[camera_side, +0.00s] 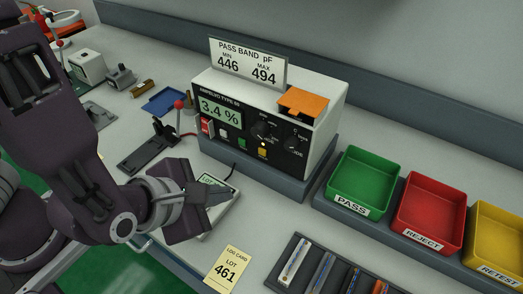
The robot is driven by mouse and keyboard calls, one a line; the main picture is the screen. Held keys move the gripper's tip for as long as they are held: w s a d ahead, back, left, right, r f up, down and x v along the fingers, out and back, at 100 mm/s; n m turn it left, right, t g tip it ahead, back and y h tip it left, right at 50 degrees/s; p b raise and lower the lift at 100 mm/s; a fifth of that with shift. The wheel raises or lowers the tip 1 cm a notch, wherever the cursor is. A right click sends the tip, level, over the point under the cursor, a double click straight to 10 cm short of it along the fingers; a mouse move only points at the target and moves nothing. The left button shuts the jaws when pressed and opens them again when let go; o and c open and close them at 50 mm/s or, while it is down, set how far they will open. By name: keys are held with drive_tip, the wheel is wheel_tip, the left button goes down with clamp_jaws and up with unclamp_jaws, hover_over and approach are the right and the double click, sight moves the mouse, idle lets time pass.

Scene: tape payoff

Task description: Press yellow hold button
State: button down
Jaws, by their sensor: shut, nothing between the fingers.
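The yellow button (262,153) is on the lower part of the black front panel of a white meter box (321,128). A small lit dot shows just above it. A green button (242,143) and a white button sit to its left, with a red switch (207,125) further left. The meter's display (220,111) reads 3.4 %. My gripper (232,190) is shut and empty. It shows in front of and below the panel, apart from the yellow button, over a small white device (216,207) that it partly hides.
Green PASS (335,199), red REJECT (403,237) and yellow RETEST (474,261) trays stand at the right. A lot card (231,265) and a dark tray of parts (274,279) lie in front. A red-knobbed lever fixture (163,140) stands left of the meter. An orange piece (303,101) lies on top.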

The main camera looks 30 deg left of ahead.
sight(262, 152)
drive_tip(key=shift+d+f, duration=0.1)
drive_tip(key=shift+d, duration=0.05)
drive_tip(key=w, duration=0.8)
drive_tip(key=shift+w, duration=0.4)
idle(1.8)
drive_tip(key=shift+w, duration=0.4)
drive_tip(key=shift+w, duration=0.4)
idle(0.6)
drive_tip(key=shift+s, duration=0.8)
